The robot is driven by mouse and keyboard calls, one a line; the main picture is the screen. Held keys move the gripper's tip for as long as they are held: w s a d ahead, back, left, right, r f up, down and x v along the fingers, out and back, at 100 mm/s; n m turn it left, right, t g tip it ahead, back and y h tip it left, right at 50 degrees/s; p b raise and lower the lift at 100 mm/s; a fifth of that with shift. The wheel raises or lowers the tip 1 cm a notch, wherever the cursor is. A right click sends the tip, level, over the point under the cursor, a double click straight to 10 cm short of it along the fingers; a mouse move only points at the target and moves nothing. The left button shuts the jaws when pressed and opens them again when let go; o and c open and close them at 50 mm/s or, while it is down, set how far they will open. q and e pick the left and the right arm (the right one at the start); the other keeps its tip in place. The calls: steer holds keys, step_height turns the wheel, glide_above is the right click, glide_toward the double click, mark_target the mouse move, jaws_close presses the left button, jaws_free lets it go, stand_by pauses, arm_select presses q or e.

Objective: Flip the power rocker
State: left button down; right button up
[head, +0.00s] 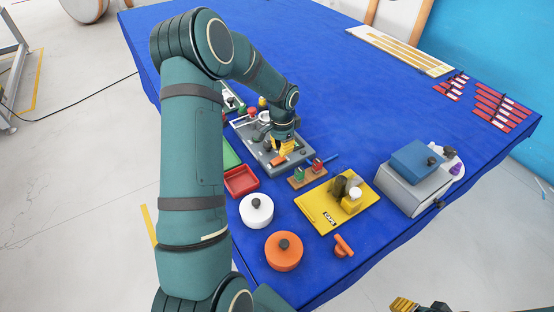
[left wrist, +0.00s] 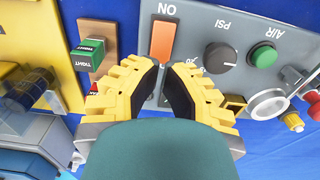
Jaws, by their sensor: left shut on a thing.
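The power rocker is the orange piece (left wrist: 161,40) beside the "ON" mark on the grey control panel (left wrist: 205,20). In the head view the orange rocker (head: 279,160) shows on the panel just below my left gripper (head: 284,145). In the left wrist view my left gripper (left wrist: 158,72) has its yellow fingers with dark pads on both sides of the rocker's near end, shut on it. The exact contact is partly hidden between the pads. My right gripper (head: 403,304) is only partly in view at the bottom edge; its jaws cannot be made out.
The panel also holds a black knob (left wrist: 220,57) and a green button (left wrist: 264,55). A wooden block with a green piece (left wrist: 90,52) stands close by. A yellow board (head: 322,208), white pot (head: 256,208) and orange pot (head: 283,250) lie nearer. The blue table's far middle is clear.

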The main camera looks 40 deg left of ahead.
mark_target(282, 159)
arm_select(q)
steer(key=shift+f+b, duration=2.05)
steer(key=shift+f, duration=0.65)
stand_by(1.8)
steer(key=shift+r, duration=0.15)
steer(key=shift+r+p, duration=1.7)
steer(key=shift+r, duration=0.5)
steer(key=shift+s+d+r+p, duration=0.15)
steer(key=shift+r+p, duration=0.1)
steer(key=shift+r, duration=0.2)
steer(key=shift+s+r+p, duration=0.1)
steer(key=shift+r+p, duration=0.15)
steer(key=shift+r, duration=0.5)
steer(key=shift+w+r+p, duration=0.1)
steer(key=shift+w+p, duration=0.1)
steer(key=shift+p, duration=0.15)
